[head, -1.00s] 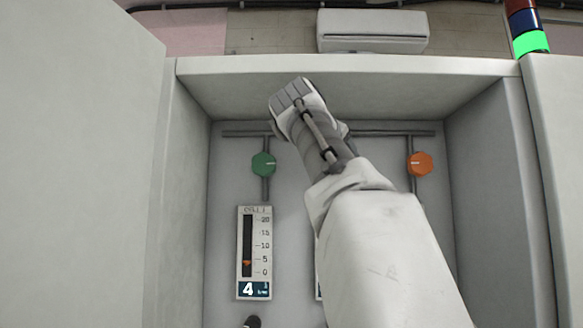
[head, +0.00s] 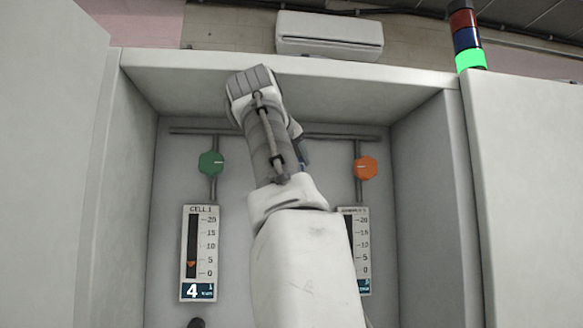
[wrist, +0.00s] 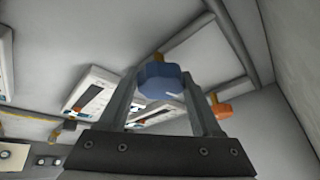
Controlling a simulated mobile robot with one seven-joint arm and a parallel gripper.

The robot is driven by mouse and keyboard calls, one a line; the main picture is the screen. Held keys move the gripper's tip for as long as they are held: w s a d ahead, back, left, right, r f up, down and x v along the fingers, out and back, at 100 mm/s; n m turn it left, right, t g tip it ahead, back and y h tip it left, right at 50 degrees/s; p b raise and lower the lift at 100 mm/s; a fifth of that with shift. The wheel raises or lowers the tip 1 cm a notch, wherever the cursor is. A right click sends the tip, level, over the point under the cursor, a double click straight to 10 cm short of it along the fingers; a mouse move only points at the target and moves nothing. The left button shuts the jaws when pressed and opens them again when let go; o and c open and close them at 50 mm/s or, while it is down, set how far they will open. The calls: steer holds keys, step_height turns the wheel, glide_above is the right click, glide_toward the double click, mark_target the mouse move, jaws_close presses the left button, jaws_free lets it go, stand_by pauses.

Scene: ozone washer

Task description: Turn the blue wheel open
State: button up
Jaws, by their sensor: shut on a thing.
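The blue wheel (wrist: 160,82) shows in the wrist view between the two fingers of my gripper (wrist: 162,90). The fingers are shut on it, one on each side. Its pipe and a brass-coloured stem show behind it. In the head view my own arm covers most of the wheel; only a small dark blue sliver (head: 303,158) shows at the right of my wrist. My fingertips are hidden there.
A green wheel (head: 211,163) is to the left and an orange wheel (head: 366,167) to the right, on the same pipework. Gauge panels (head: 199,254) hang below. The cabinet's side walls (head: 427,200) and top edge (head: 290,72) enclose the space.

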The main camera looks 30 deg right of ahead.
steer(key=shift+f, duration=0.2)
steer(key=o, duration=1.4)
steer(key=shift+r, duration=0.1)
steer(key=shift+c, duration=0.2)
steer(key=shift+s+r, duration=0.1)
steer(key=s+a+b, duration=0.2)
steer(key=s+a, duration=0.8)
steer(key=a, duration=0.1)
steer(key=shift+r, duration=0.35)
steer(key=shift+w, duration=0.1)
steer(key=shift+c, duration=0.2)
